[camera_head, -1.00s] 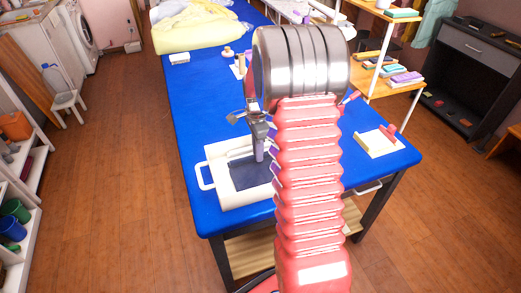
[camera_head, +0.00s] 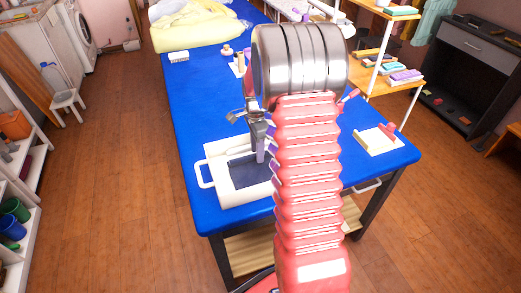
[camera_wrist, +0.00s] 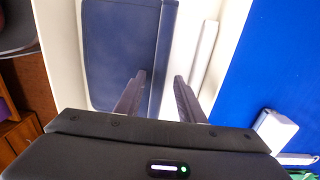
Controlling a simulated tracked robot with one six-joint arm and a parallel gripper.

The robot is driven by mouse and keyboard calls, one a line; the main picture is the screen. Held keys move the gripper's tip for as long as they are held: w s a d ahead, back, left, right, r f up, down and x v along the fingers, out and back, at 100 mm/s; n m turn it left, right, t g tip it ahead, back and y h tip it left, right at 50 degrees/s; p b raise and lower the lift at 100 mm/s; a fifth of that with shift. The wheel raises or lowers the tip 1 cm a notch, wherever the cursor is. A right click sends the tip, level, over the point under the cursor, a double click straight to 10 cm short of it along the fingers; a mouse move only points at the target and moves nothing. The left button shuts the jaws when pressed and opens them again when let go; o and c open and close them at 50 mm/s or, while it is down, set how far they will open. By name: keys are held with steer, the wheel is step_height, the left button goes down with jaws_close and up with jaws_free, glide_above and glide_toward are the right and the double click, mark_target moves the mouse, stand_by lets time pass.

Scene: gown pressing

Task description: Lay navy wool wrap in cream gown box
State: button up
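The navy wool wrap (camera_head: 246,173) lies folded flat inside the cream gown box (camera_head: 219,184) on the blue table. In the wrist view the wrap (camera_wrist: 115,45) fills the left part of the box, with a fold line along its right side. A bare cream strip of the box (camera_wrist: 187,45) shows to its right. My gripper (camera_wrist: 159,76) is open, its fingers apart, pointing down over the wrap's right side. I see nothing held between them. In the head view my gripper (camera_head: 260,155) is low over the box, and my arm hides the box's right side.
The blue table (camera_head: 195,105) has clear room left of and behind the box. A cream board with a red piece (camera_head: 380,138) sits at the right corner. Yellow cloth (camera_head: 195,28) lies at the far end. A shelf with folded cloths (camera_head: 400,77) stands at the right.

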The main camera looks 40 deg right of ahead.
step_height(320, 180, up, 12)
steer(key=shift+r, duration=0.2)
stand_by(0.4)
steer(key=shift+w, duration=0.1)
steer(key=s+a+r+n+t, duration=0.2)
steer(key=s+a+r+n, duration=0.3)
steer(key=a, duration=0.3)
steer(key=s+a+r+n+t, duration=0.1)
steer(key=s+a+r+n, duration=0.4)
steer(key=a+n, duration=0.15)
steer(key=s+a+n+t, duration=0.2)
steer(key=s+a+n, duration=0.7)
steer(key=s, duration=0.2)
steer(key=shift+s+a+f+t, duration=0.15)
steer(key=shift+s+f+t, duration=0.1)
steer(key=shift+s+t, duration=0.15)
steer(key=shift+n, duration=0.25)
stand_by(0.4)
